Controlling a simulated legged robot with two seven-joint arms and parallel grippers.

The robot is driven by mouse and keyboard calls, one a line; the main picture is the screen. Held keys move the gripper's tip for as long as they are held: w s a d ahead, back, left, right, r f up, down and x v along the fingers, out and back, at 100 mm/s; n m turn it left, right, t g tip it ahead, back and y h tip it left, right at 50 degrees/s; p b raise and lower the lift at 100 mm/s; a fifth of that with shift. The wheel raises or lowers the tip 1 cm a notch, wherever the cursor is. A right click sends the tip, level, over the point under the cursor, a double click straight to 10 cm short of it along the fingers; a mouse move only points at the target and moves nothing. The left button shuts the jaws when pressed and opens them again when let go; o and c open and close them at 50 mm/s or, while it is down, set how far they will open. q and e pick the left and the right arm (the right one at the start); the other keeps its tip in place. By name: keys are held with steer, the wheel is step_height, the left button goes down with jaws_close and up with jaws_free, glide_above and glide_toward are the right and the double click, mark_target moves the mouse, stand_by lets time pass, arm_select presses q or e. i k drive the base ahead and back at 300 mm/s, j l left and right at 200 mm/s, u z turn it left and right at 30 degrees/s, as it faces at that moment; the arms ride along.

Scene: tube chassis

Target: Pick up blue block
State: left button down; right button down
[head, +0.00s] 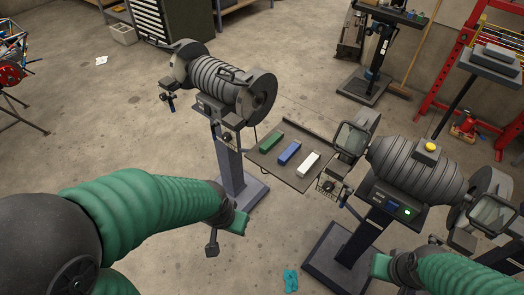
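The blue block (290,153) lies on a dark flat tray (262,158) between two grey machines, in the middle of the head view. It lies between a green block (270,142) on its left and a white block (308,164) on its right. My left gripper (227,232) is at the end of the green-sleeved arm, below and left of the tray, apart from the blocks. My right gripper (383,267) shows at the lower right, well away from the tray. Neither is at a block, and the fingers are too unclear to tell open from shut.
A grinder-like machine (222,85) on a pedestal stands left of the tray. A ribbed machine with a yellow button (430,147) stands to its right. A teal scrap (290,279) lies on the floor. A red rack (455,70) stands at the far right.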

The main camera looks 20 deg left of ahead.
mark_target(285, 157)
steer(key=u, duration=0.35)
steer(key=z, duration=1.55)
steer(key=u, duration=1.55)
steer(key=k+z, duration=0.3)
steer(key=k+l+z, duration=0.25)
steer(key=i+j+z, duration=0.15)
steer(key=j+z, duration=0.25)
steer(key=j, duration=0.15)
steer(key=i+j+z, duration=0.1)
steer(key=j+z, duration=0.3)
steer(key=j, duration=0.2)
steer(key=j+z, duration=0.4)
steer(key=j, duration=2.85)
